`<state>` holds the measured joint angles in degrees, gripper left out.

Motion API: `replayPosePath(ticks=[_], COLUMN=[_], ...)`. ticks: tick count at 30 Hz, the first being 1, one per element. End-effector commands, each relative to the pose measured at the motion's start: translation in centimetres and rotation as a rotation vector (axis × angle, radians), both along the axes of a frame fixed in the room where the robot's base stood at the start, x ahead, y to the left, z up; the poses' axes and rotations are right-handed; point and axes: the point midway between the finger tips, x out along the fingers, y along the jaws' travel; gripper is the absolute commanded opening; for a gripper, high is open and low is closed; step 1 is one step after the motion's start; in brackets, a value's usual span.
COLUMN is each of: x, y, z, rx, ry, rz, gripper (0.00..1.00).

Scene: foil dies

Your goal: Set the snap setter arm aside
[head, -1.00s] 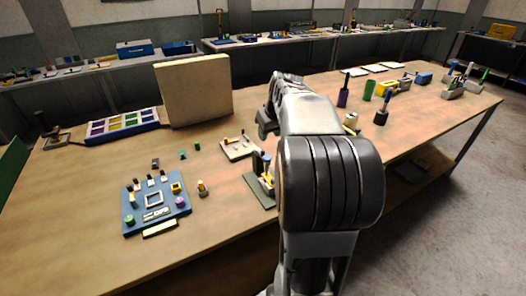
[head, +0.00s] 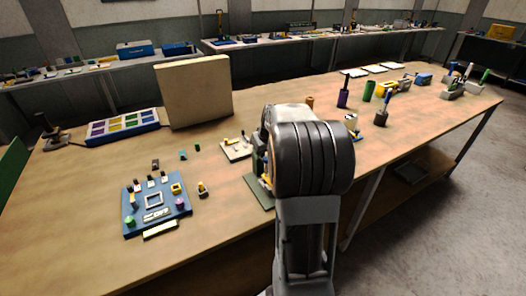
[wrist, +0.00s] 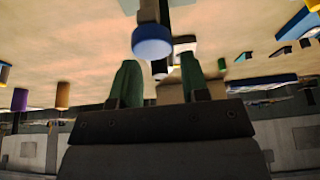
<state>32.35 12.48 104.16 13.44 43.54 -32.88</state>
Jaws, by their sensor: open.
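My gripper (wrist: 160,80) shows in the wrist view as two green fingers, apart from each other. A round blue knob (wrist: 152,40) on a dark stem is just beyond the fingertips, near the gap; I cannot tell whether it touches them. It looks like the handle end of the snap setter arm. In the head view, the setter's dark green base plate (head: 257,190) is on the bench, with small yellow and dark parts on it. My arm hides most of the setter and my gripper there.
A blue board (head: 133,228) with small parts lies to the left. A pale tray (head: 233,150) is just behind the setter, and a large beige block (head: 193,90) stands farther back. Upright coloured cylinders, such as a purple one (head: 343,99), stand to the right. The front bench strip is clear.

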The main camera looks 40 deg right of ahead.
Motion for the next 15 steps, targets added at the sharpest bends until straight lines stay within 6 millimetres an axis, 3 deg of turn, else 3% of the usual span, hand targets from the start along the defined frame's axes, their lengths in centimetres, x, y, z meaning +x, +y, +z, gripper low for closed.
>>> replayPosePath(ticks=[2, 15], x=[0.00, -0.02], y=[0.00, 0.00], z=[0.01, 0.03], rx=[0.000, 0.000], ry=[0.000, 0.000], rz=[0.000, 0.000], gripper=[0.42, 0.00])
